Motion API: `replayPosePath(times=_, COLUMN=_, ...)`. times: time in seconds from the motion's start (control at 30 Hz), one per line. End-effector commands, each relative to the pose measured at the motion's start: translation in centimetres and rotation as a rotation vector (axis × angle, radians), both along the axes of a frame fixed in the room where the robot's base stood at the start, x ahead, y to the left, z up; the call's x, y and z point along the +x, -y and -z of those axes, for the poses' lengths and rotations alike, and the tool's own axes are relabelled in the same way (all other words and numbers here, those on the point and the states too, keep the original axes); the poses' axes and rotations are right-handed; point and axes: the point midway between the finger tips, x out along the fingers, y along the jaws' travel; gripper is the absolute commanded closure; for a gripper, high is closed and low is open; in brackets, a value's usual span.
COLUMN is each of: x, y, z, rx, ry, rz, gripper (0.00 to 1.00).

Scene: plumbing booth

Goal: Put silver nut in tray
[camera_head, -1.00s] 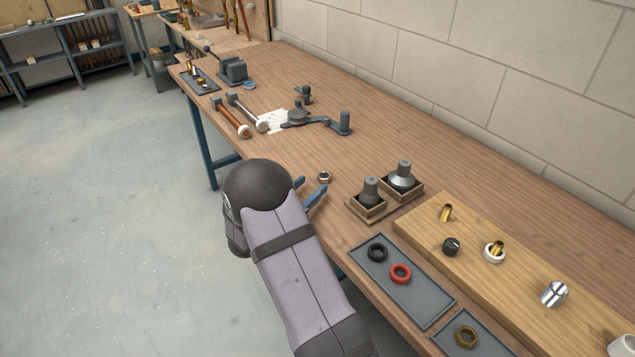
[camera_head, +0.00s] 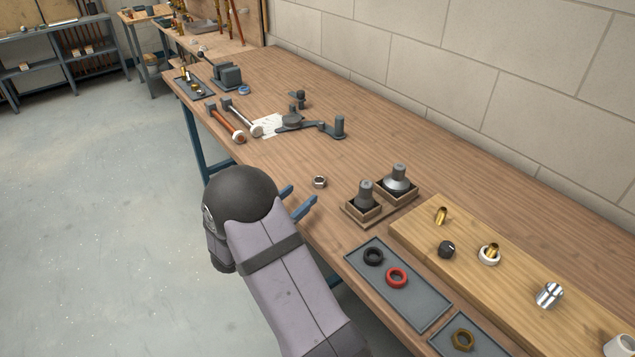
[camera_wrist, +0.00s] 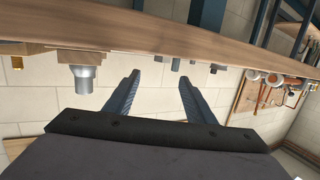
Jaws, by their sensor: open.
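The silver nut (camera_head: 320,182) lies on the wooden bench near its front edge. My gripper (camera_head: 302,194) is open and empty, at the bench's front edge, with its blue fingers pointing towards the nut. The nut is just beyond the fingertips and not between them in the head view. In the wrist view my gripper (camera_wrist: 158,77) also shows spread fingers; I cannot clearly make out the nut there. A grey tray (camera_head: 425,310) holds a black ring and a red ring. A second grey tray (camera_head: 484,345), partly cut off, holds a brass nut (camera_head: 463,339).
Two wooden boxes with grey fittings (camera_head: 397,180) stand right of the nut. A wooden board (camera_head: 470,265) behind the trays carries several fittings. Hammers (camera_head: 228,127) and a grey clamp-like tool (camera_head: 312,125) lie farther back. The bench around the nut is clear.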

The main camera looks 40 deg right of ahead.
Motion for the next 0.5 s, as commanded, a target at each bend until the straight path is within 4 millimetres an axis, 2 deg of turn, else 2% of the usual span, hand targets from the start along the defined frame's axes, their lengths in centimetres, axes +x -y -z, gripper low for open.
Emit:
replayPosePath(times=0.03, x=-0.2, y=0.4, z=-1.1, rx=0.0, ry=-0.003, rz=0.008, gripper=0.5)
replayPosePath(times=0.37, x=-1.5, y=4.0, z=-5.8, rx=0.014, ry=-0.029, rz=0.085, gripper=0.5)
replayPosePath(times=0.43, x=-1.0, y=4.5, z=-5.8, rx=0.05, ry=-0.033, rz=0.088, gripper=0.5)
replayPosePath(times=0.5, x=0.7, y=4.0, z=-3.6, rx=0.123, ry=-0.041, rz=0.059, gripper=0.5)
